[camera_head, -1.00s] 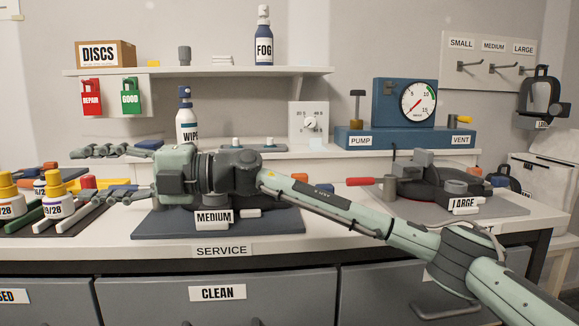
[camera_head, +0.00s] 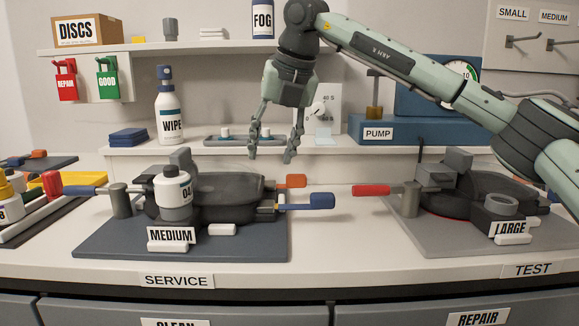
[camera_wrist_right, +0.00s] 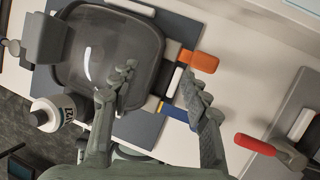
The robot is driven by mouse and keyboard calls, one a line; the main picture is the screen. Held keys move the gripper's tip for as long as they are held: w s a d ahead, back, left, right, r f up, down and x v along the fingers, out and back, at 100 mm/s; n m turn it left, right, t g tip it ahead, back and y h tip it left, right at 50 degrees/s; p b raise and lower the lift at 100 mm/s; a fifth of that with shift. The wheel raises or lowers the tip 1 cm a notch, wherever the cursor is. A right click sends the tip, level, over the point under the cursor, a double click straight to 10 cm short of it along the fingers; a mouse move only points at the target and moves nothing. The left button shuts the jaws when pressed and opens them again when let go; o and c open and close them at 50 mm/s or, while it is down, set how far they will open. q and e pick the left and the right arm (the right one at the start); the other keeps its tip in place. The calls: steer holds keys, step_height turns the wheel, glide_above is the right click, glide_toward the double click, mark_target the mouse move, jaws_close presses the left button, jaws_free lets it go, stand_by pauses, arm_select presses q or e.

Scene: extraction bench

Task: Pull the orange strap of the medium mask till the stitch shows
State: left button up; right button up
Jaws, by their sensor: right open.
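The medium mask (camera_head: 225,192) is dark grey and lies on a blue-grey mat (camera_head: 120,240) behind a MEDIUM label. Its orange strap (camera_head: 292,181) sticks out at its right side, just behind a blue strap (camera_head: 318,201). Both also show in the right wrist view, the orange strap (camera_wrist_right: 204,62) beyond the fingertips and the blue strap (camera_wrist_right: 176,113) partly behind a finger. My right gripper (camera_head: 271,155) is open and empty, pointing down above the mask's right side and the orange strap. No stitch can be made out. My left gripper is out of view.
The large mask (camera_head: 490,190) with a red handle (camera_head: 371,190) is on the right mat. Behind are the pump (camera_head: 400,130) and the wipe bottle (camera_head: 171,115). Bare bench lies between the mats.

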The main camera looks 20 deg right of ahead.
mark_target(297, 175)
steer(key=w+d+f+h, duration=0.1)
steer(key=d+f, duration=0.1)
steer(key=d+f+m+h, duration=0.1)
steer(key=f, duration=0.1)
steer(key=w+d+f+h, duration=0.1)
steer(key=d+f, duration=0.1)
steer(key=shift+w+d+f+p, duration=0.1)
steer(key=shift+w+d+p, duration=0.2)
steer(key=shift+p, duration=0.05)
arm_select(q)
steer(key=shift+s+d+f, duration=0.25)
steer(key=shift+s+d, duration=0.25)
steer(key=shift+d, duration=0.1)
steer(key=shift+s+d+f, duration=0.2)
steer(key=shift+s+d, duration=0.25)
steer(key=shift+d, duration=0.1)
arm_select(e)
steer(key=shift+c, duration=0.4)
jaws_close()
